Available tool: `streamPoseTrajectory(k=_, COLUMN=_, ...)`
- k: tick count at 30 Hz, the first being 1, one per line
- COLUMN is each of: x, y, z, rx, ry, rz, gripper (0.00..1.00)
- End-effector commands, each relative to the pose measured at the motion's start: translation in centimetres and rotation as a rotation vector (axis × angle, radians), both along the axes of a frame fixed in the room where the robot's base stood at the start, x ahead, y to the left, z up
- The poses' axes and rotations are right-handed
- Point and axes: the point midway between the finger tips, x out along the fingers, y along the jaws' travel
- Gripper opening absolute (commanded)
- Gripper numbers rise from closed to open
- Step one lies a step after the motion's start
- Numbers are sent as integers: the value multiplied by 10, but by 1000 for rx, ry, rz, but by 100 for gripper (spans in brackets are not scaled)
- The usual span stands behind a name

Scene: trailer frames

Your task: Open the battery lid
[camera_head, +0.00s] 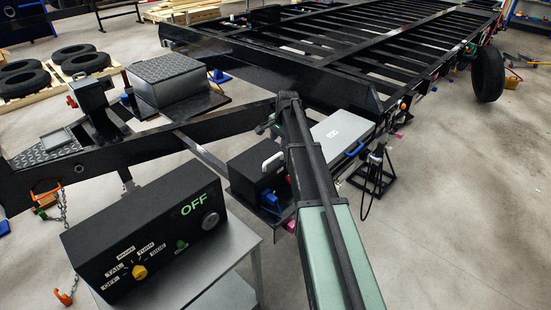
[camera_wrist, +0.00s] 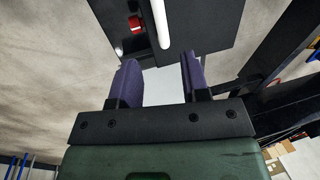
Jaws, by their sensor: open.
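A black box (camera_head: 257,178) with a white handle (camera_head: 272,161) on top sits on the trailer's drawbar in the head view; I take it to be the battery box with its lid. In the wrist view a black panel (camera_wrist: 200,20) with a white bar handle (camera_wrist: 160,22) lies beyond my fingers. My gripper (camera_wrist: 160,60) has two purple fingers standing apart with nothing held between them. The handle's near end lies in line with the gap, and I cannot tell how far off it is.
A red fitting (camera_wrist: 135,23) sits left of the handle. A grey-lidded box (camera_head: 340,132) stands right of my arm. A control box reading OFF (camera_head: 150,240) stands on a grey table (camera_head: 225,262) at front left. The black trailer frame (camera_head: 225,122) runs behind.

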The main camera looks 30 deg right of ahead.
Motion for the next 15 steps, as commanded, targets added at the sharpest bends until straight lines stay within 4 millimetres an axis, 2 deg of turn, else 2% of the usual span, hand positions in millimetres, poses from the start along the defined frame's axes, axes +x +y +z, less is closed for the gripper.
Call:
streamPoseTrajectory(k=1, x=3, y=1, z=-23, rx=0, ry=0, rz=1, gripper=42)
streamPoseTrajectory(k=7, x=11, y=4, z=-70, rx=0, ry=0, rz=2, gripper=42)
streamPoseTrajectory(k=10, x=14, y=5, z=-82, rx=0, ry=0, rz=2, gripper=42)
streamPoseTrajectory(k=15, x=15, y=6, z=-82, rx=0, ry=0, rz=2, gripper=42)
